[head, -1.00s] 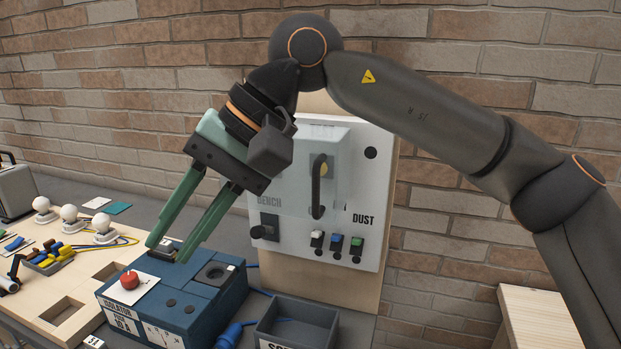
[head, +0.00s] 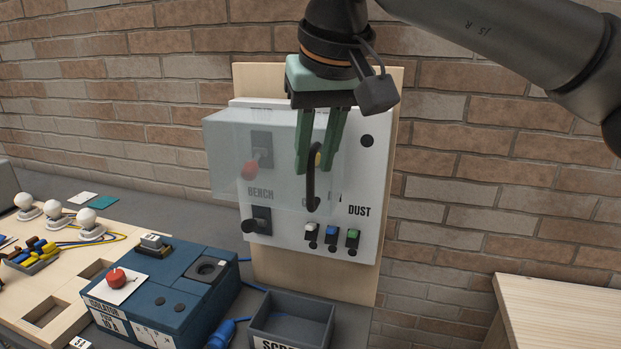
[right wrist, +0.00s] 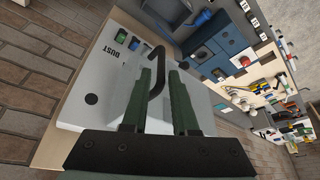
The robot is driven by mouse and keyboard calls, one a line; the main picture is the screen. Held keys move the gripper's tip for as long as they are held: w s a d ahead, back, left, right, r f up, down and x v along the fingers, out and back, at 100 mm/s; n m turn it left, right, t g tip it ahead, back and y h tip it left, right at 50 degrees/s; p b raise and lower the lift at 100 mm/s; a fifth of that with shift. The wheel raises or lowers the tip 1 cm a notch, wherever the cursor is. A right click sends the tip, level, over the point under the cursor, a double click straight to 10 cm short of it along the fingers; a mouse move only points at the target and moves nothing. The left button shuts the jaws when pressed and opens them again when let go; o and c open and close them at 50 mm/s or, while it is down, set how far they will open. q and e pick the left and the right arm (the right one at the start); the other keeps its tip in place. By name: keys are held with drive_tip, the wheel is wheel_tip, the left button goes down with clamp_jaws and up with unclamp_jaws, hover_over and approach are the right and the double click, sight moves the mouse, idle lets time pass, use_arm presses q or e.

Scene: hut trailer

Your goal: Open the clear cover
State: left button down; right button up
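The clear cover (head: 225,165) is a translucent box standing out from the white panel (head: 372,185), over a red-tipped switch (head: 250,168) above the word BENCH. It looks shut. Its black bar handle (head: 312,190) is at the right of its front; the handle also shows in the right wrist view (right wrist: 159,70). My right gripper (head: 317,170) points down at the handle with green fingers spread. In the right wrist view the upper handle lies between the fingers (right wrist: 164,75), with gaps visible; contact cannot be told. My left gripper is out of view.
Below the cover are a black switch (head: 258,220) and several small coloured switches (head: 332,232). A blue isolator box (head: 180,295) and a grey scrap bin (head: 292,322) stand in front. A wooden top (head: 560,300) is at the lower right. Brick wall is behind.

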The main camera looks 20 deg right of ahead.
sight(312, 168)
drive_tip(key=shift+x, duration=2.05)
drive_tip(key=shift+c, duration=0.3)
clamp_jaws()
